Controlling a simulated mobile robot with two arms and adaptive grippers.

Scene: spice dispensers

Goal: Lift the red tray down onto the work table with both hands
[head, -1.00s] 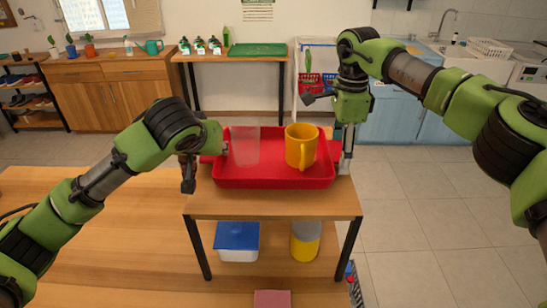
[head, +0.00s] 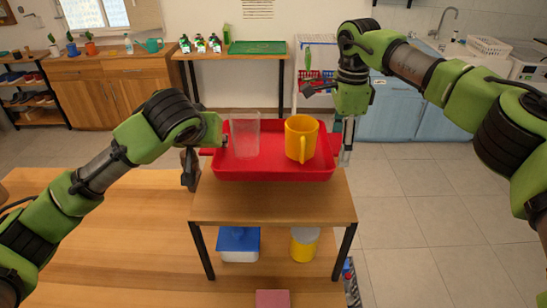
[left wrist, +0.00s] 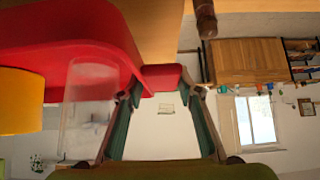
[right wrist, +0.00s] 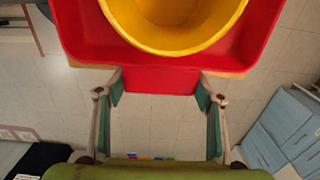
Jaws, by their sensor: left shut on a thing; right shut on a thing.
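The red tray (head: 275,173) is level just above the top of a small wooden stand (head: 275,203). A clear cup (head: 245,135) stands upright in its left half, and a yellow mug (head: 301,138) in its right half. My left gripper (head: 216,146) is shut on the tray's left handle, which shows between the fingers in the left wrist view (left wrist: 161,78). My right gripper (head: 343,148) is shut on the right handle, seen in the right wrist view (right wrist: 160,80). The wooden work table (head: 110,240) spreads at the lower left; the stand hides part of it.
Under the stand's top are a blue-lidded box (head: 238,243) and a yellow can (head: 304,245). A pink block (head: 272,299) lies at the front. A back shelf holds a green tray (head: 257,47) and several bottles. Open tiled floor (head: 430,220) is at right.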

